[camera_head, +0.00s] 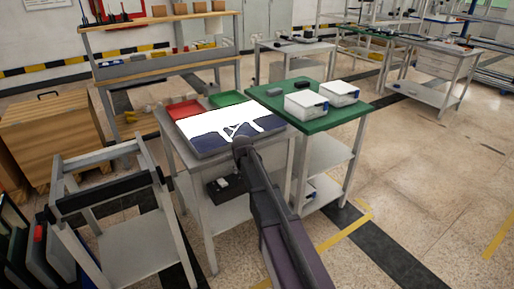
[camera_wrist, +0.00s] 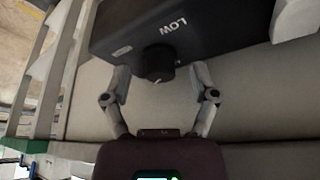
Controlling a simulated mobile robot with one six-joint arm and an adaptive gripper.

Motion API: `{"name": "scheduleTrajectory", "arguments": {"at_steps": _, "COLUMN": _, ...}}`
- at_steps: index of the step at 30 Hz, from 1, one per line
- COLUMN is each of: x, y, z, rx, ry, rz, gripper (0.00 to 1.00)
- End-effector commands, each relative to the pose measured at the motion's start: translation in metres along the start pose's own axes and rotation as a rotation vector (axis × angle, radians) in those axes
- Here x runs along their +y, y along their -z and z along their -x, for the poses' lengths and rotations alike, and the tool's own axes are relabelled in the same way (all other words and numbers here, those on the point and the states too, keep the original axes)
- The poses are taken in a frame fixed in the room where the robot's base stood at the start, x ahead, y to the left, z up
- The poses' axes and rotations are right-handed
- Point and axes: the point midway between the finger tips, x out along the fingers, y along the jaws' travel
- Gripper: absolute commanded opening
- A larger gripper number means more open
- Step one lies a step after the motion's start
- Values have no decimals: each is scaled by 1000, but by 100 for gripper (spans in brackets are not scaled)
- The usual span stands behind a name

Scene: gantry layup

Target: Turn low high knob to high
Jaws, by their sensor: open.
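In the wrist view, a black box (camera_wrist: 215,22) fills the top, with the word LOW on its face upside down. A round black knob (camera_wrist: 155,62) sticks out of that face, with a small light mark on its rim. No HIGH label is readable. My gripper (camera_wrist: 160,76) is open, one grey finger on each side of the knob. Gaps show between the fingers and the knob, and nothing is held. In the head view, my arm reaches over the near edge of the grey table (camera_head: 190,160); the knob cannot be made out there.
A red tray (camera_head: 184,109) and a green tray (camera_head: 227,99) lie at the table's back. A green-topped table (camera_head: 318,121) beside it carries white boxes (camera_head: 306,103). A grey frame stand (camera_head: 140,230) is at left. Open floor (camera_head: 430,190) lies to the right.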

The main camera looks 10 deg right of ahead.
Motion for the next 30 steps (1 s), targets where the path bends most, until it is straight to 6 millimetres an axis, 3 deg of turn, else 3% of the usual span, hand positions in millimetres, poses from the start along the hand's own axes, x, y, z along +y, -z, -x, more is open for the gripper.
{"name": "scheduleTrajectory", "arguments": {"at_steps": 30, "x": 2, "y": 1, "z": 0, "rx": -1, "ry": 219, "rz": 527, "gripper": 76}}
